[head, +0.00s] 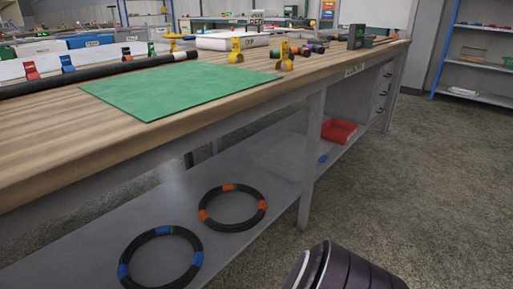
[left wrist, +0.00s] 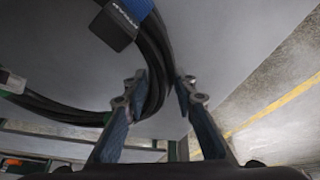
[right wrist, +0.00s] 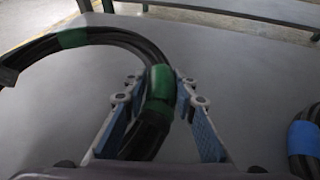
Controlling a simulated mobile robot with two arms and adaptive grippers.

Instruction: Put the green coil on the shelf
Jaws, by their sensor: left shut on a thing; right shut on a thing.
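The green coil, a black hose ring with green bands, shows in the right wrist view (right wrist: 105,38). In the left wrist view, my left gripper (left wrist: 160,92) is shut on black hose strands of the green coil (left wrist: 155,65); a green patch shows at the left edge. The shelf is the grey lower board (head: 255,175) under the workbench. I cannot tell whether the coil touches a surface.
A blue-banded coil (head: 125,270) and an orange-banded coil (head: 203,214) lie flat on the shelf. The blue-banded coil is right of my right gripper in its view (right wrist: 303,138). A red bin (head: 339,130) stands farther along. A bench leg (head: 312,160) stands at the shelf's front edge.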

